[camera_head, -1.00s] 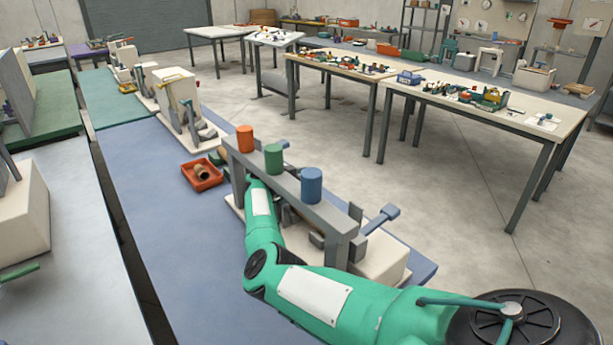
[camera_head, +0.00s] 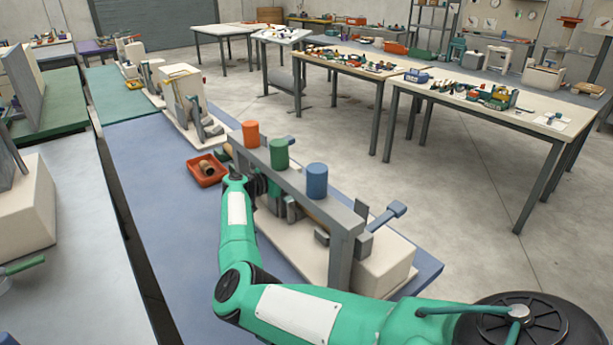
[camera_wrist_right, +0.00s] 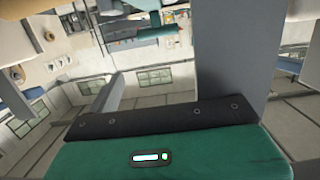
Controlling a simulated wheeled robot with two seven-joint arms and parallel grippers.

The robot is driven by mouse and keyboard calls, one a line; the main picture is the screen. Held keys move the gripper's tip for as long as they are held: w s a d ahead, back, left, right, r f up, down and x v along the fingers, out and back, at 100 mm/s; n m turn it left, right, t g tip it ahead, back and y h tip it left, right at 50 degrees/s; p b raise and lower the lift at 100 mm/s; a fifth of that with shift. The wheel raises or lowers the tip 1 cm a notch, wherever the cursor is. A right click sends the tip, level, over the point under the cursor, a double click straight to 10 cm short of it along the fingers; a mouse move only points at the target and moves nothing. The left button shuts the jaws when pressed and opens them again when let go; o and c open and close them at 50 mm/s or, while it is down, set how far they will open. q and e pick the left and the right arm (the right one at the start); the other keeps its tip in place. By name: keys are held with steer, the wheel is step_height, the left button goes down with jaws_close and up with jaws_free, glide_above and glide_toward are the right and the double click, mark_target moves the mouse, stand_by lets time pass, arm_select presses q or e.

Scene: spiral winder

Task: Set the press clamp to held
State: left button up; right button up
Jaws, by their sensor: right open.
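The winder is a grey frame (camera_head: 341,222) on a pale base, with an orange (camera_head: 250,133), a green (camera_head: 279,153) and a blue cylinder (camera_head: 317,181) along its top bar. A lever with a blue end (camera_head: 397,209) sticks out at its right end, tilted upward. I cannot tell which part is the press clamp. My right arm reaches in from the lower right. Its dark gripper (camera_head: 258,186) is at the left part of the frame, below the top bar and partly hidden. My left gripper is not in view.
A red tray (camera_head: 207,181) with a brown roll stands left of the frame on the blue bench (camera_head: 165,220). A cream machine (camera_head: 180,93) stands farther back. Tables with small parts (camera_head: 490,98) are across the floor. The blue bench's near left part is clear.

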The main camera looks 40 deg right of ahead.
steer(key=shift+w+a+r+b, duration=0.15)
steer(key=shift+a+r, duration=0.1)
steer(key=shift+a, duration=0.95)
steer(key=shift+a+r+b, duration=0.15)
steer(key=shift+a+r, duration=0.05)
steer(key=shift+a, duration=0.95)
